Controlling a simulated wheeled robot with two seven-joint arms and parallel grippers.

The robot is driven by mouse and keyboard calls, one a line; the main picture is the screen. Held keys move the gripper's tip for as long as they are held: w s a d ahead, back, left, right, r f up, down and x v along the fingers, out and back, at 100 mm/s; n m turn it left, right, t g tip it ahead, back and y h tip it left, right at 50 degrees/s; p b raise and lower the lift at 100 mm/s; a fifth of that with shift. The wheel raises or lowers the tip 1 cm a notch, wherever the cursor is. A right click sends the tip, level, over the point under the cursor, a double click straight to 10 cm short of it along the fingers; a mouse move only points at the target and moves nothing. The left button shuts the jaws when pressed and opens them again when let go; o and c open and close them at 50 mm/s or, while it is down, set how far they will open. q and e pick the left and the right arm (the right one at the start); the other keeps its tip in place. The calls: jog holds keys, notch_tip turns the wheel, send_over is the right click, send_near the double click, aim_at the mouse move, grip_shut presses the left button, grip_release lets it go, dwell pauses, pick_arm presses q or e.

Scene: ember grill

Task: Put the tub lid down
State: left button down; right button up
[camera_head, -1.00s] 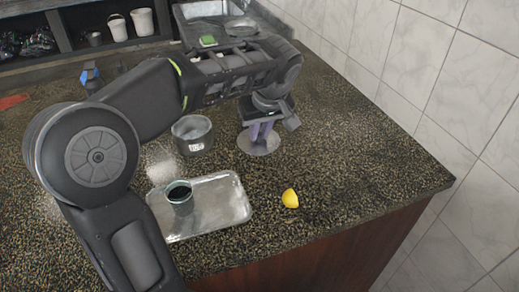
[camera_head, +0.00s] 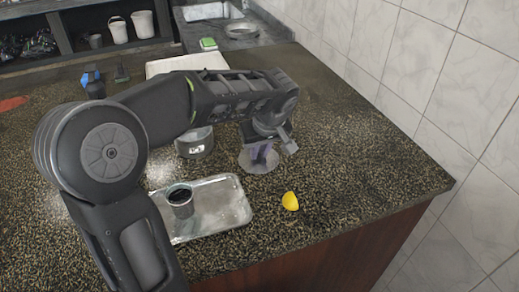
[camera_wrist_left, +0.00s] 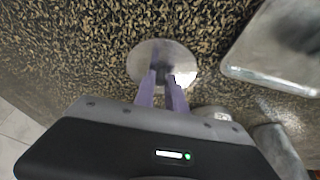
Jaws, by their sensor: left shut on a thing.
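The tub lid (camera_head: 268,166) is a round grey metal disc at or just above the speckled counter, right of the metal tub. My left gripper (camera_head: 260,154) points down over it, its purple fingers shut on the lid's middle. In the left wrist view the lid (camera_wrist_left: 148,58) shows around the fingertips of the gripper (camera_wrist_left: 165,82). Whether its underside touches the counter is hard to tell. The open metal tub (camera_head: 195,145) stands left of the lid, partly behind my arm. My right gripper is not in view.
A metal tray (camera_head: 235,212) with a dark-filled cup (camera_head: 180,202) lies in front. A lemon piece (camera_head: 290,201) lies right of the tray. The counter (camera_head: 370,190) is clear to the right, up to the tiled wall (camera_head: 420,90). A white board (camera_head: 185,64) lies behind my arm.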

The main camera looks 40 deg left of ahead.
pick_arm(q)
jog(key=shift+f, duration=0.1)
jog(key=shift+f, duration=0.15)
jog(key=c, duration=1.4)
grip_release()
jog(key=shift+r, duration=0.25)
jog(key=shift+r, duration=0.15)
jog(key=shift+d+r, duration=0.15)
jog(key=shift+r, duration=0.2)
jog(key=v, duration=1.1)
jog(key=shift+s+b, duration=0.1)
jog(key=shift+b, duration=0.2)
